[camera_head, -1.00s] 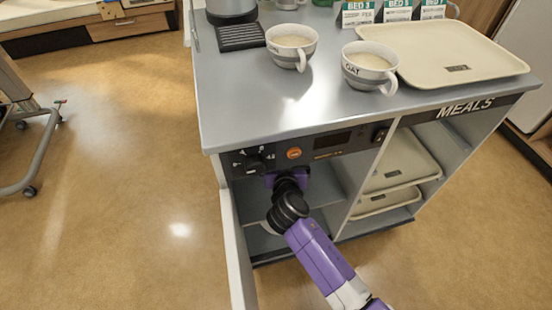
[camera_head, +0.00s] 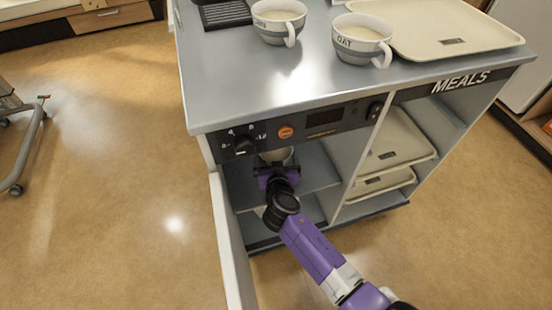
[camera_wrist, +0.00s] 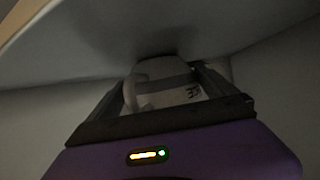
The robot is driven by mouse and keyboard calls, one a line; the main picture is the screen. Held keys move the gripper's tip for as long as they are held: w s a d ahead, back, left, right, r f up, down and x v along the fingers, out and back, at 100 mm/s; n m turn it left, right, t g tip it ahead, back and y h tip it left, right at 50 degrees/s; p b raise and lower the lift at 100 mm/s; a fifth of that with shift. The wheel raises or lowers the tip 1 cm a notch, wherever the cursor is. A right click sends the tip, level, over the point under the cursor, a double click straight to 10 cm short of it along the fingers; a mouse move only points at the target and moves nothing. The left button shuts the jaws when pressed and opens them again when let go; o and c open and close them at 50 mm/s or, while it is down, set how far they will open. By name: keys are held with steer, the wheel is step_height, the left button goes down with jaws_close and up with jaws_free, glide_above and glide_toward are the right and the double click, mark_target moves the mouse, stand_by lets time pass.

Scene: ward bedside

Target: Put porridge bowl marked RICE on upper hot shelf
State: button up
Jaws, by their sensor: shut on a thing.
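A pale porridge bowl (camera_head: 277,155) is in my gripper, inside the open hot compartment just under the control panel. The wrist view shows the bowl (camera_wrist: 160,88) between the fingers, with a grey band, a handle at the left and dark lettering too small to read. My gripper (camera_head: 276,171) is shut on it. The upper hot shelf (camera_head: 315,168) shows to the right of my gripper. I cannot tell whether the bowl touches the shelf. On the cart top stand a bowl marked OAT (camera_head: 361,40) and another banded bowl (camera_head: 279,22) with unreadable lettering.
The compartment door (camera_head: 231,245) stands open on the left, close to my arm. The control panel (camera_head: 300,128) overhangs the opening. A divider separates the compartment from stacked trays (camera_head: 392,140) under MEALS. A beige tray (camera_head: 455,42) lies on top.

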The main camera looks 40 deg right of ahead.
steer(key=o, duration=1.5)
steer(key=shift+f, duration=0.1)
steer(key=shift+c, duration=0.2)
steer(key=shift+s+a+r+p, duration=0.1)
steer(key=shift+s+r+p, duration=0.05)
steer(key=shift+r+p, duration=0.15)
steer(key=p+v, duration=0.1)
steer(key=v, duration=1)
steer(key=shift+s+a, duration=0.15)
steer(key=shift+s, duration=0.15)
steer(key=shift+f, duration=0.1)
